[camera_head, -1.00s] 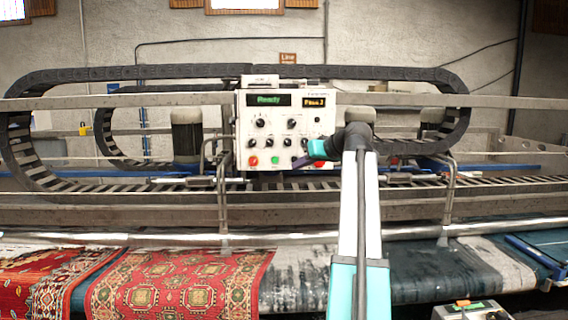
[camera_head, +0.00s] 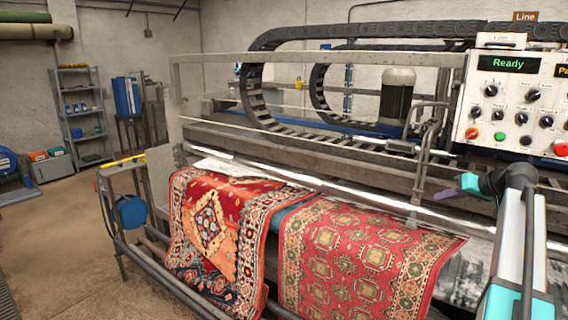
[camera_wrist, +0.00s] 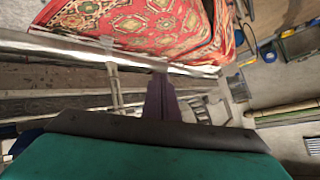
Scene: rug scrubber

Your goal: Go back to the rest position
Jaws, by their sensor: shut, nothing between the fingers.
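My gripper (camera_head: 446,193) is at the right of the head view, on the end of my white and teal arm, below the control panel's lower left corner. Its purple fingers point left, are closed together and hold nothing. In the wrist view the shut fingers (camera_wrist: 163,98) show in the middle, over the machine's frame and rails. The control panel (camera_head: 515,105) has a green "Ready" display, several black knobs and green and red buttons. Its right side is cut off by the picture edge.
Two red patterned rugs, a left one (camera_head: 215,235) and a right one (camera_head: 350,262), hang over the machine's front. A metal rail (camera_head: 300,180) runs above them. A shelf (camera_head: 82,115) and a blue container (camera_head: 127,97) stand at the back left. Bare floor (camera_head: 60,230) is open at the left.

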